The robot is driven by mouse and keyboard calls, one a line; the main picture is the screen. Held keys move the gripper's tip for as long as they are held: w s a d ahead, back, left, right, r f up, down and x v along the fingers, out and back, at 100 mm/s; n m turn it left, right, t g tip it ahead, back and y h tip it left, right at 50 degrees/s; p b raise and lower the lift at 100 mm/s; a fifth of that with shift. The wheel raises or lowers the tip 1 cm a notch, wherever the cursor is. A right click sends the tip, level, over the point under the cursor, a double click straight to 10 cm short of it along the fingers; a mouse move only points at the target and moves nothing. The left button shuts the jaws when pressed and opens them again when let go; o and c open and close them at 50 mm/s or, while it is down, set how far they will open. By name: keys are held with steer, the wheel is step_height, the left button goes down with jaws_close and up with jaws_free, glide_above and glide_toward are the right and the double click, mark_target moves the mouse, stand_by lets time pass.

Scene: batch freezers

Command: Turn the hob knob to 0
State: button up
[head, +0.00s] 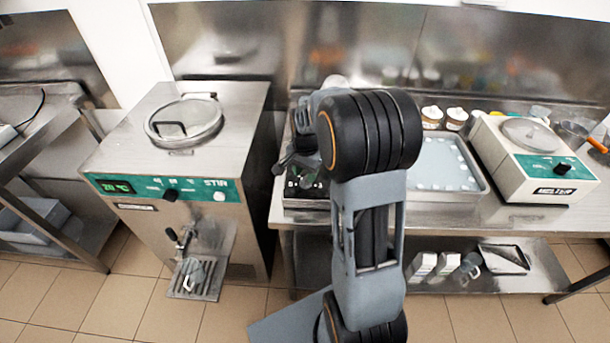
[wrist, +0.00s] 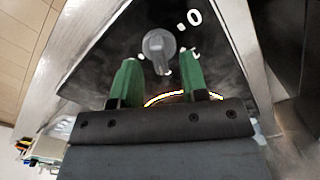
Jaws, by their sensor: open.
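The hob knob (wrist: 159,46) is a grey round knob with a pointer bar, on a dark panel in the wrist view. A white 0 (wrist: 194,17) with a dot is printed up and right of it. The pointer's exact direction is hard to read. My gripper (wrist: 164,75) has two green fingers, spread apart and empty, just short of the knob on either side of its line. In the head view my gripper (head: 290,163) is at the hob's front panel (head: 306,188), and my arm hides most of the hob and the knob.
A batch freezer (head: 150,230) with a round lid and tap stands to the left. A metal tray (head: 450,170) lies right of my arm on the steel counter. A white melter (head: 535,160) with a black knob stands farther right. Jars (head: 432,118) stand behind.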

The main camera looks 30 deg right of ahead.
steer(key=shift+f, duration=0.85)
steer(key=shift+c, duration=0.2)
